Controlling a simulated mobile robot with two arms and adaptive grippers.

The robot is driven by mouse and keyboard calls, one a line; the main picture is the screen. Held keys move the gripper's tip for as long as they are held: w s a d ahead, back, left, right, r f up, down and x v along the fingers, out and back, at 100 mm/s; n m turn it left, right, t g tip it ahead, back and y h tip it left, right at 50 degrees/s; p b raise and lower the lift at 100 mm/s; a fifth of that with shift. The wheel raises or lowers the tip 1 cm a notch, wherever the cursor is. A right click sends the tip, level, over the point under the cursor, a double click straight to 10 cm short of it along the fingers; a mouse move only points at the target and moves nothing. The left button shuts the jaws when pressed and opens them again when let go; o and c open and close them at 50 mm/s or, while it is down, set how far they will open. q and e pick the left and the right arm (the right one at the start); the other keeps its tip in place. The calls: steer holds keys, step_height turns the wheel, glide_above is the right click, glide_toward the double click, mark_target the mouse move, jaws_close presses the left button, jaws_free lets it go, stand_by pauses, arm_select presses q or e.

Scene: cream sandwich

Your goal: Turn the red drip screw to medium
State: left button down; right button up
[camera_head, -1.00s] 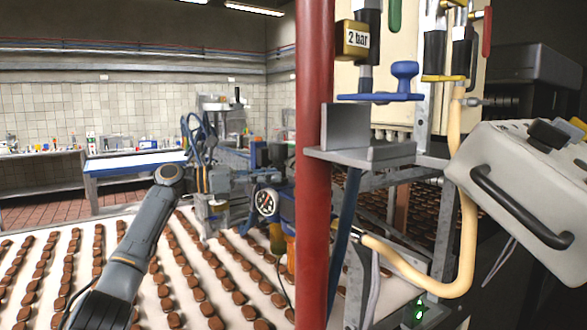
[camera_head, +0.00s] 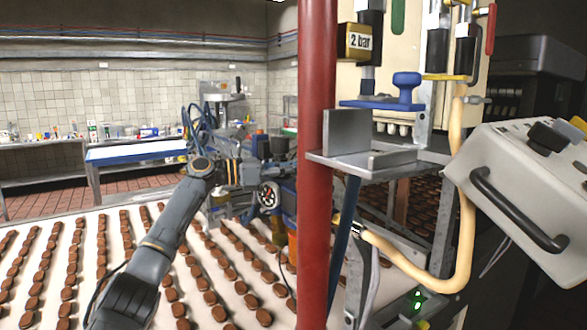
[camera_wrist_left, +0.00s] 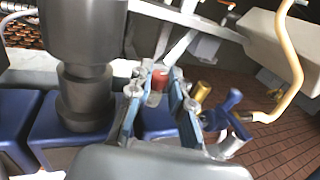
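In the left wrist view, a red cap, which looks like the drip screw (camera_wrist_left: 159,79), sits on a short clear cylinder. My left gripper (camera_wrist_left: 160,84) has its two blue-edged fingers apart on either side of the red cap. I cannot tell whether they touch it. In the head view, my left arm reaches in from the lower left towards the machine. There the left gripper and the red screw cannot be made out among the machine parts. My right gripper is in neither view.
A red post (camera_head: 316,200) stands right of the machine with its round gauge (camera_head: 268,195). A conveyor (camera_head: 85,290) carries rows of brown biscuits. A grey control box (camera_head: 535,180) and cream hose (camera_head: 455,180) are at right. A brass part (camera_wrist_left: 202,91) and blue lever (camera_wrist_left: 232,100) sit near the gripper.

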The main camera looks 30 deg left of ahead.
arm_select(q)
steer(key=shift+s+d+f+n+t+y, duration=0.1)
steer(key=shift+n+t+y, duration=0.25)
steer(key=shift+y, duration=0.15)
steer(key=shift+f+n+t+y, duration=0.1)
steer(key=shift+n+t+y, duration=0.2)
steer(key=shift+y, duration=0.2)
steer(key=shift+r+n+y, duration=0.15)
steer(key=shift+n+y, duration=0.2)
steer(key=shift+y, duration=0.05)
steer(key=y+p, duration=0.1)
steer(key=n+t+y+p, duration=0.1)
steer(key=p, duration=0.1)
steer(key=n+t+y+p, duration=0.1)
steer(key=shift+d+r+p, duration=0.2)
steer(key=shift+r+p, duration=0.05)
steer(key=shift+p, duration=0.1)
steer(key=shift+f+n+y, duration=0.15)
steer(key=shift+n+y, duration=0.15)
steer(key=c, duration=1.5)
jaws_free()
steer(key=shift+f, duration=0.1)
